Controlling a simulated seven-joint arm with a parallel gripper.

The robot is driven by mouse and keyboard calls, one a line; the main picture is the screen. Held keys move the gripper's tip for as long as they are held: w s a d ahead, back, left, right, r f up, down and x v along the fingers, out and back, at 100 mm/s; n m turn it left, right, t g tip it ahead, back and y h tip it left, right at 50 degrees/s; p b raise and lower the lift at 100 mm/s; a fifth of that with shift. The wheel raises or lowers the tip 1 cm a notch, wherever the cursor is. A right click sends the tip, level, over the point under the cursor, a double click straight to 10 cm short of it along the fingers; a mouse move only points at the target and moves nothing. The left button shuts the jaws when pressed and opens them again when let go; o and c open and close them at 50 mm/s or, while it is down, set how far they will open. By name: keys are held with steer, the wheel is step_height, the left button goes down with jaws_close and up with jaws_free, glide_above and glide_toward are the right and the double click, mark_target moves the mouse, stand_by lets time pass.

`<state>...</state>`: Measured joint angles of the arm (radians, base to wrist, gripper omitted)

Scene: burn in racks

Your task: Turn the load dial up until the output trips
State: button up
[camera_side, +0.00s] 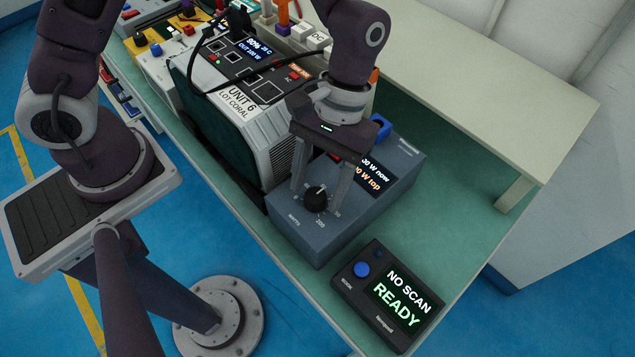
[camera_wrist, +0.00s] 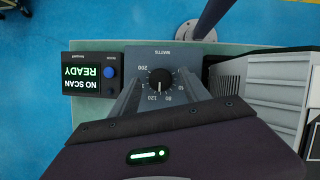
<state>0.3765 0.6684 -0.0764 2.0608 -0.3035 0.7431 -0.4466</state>
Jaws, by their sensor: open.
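The load dial is a black round knob (camera_side: 316,199) with a white pointer mark, on the top face of a blue-grey load box (camera_side: 303,239) labelled WATTS. In the wrist view the dial (camera_wrist: 160,79) sits between my fingers, with numbers around it. My gripper (camera_side: 321,196) is open, pointing down, one finger on each side of the dial; I cannot tell whether either finger touches it. The load box display (camera_side: 373,175) shows "W now" and "W top" lines, partly hidden by my finger.
A black scanner box (camera_side: 388,296) with a blue button reads NO SCAN, READY in front of the load box. Black cables (camera_side: 205,75) run over the unit. Coloured items crowd the bench's far end. Green bench surface (camera_side: 465,190) is clear right of the load box, below a pale shelf (camera_side: 490,75).

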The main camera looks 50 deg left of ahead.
mark_target(326, 188)
steer(key=v, duration=0.6)
steer(key=shift+r, duration=0.3)
steer(key=shift+w, duration=0.2)
steer(key=s+a+r+m+t, duration=0.25)
steer(key=a+r+t, duration=0.25)
steer(key=a+r, duration=0.55)
steer(key=s+a+r+t+y, duration=0.1)
steer(key=s+a+r+t, duration=0.3)
steer(key=s, duration=0.4)
steer(key=shift+a+r+t, duration=0.4)
steer(key=shift+a+t, duration=0.1)
steer(key=shift+a, duration=0.45)
steer(key=shift+w+m, duration=0.1)
steer(key=shift+m, duration=0.15)
stand_by(0.3)
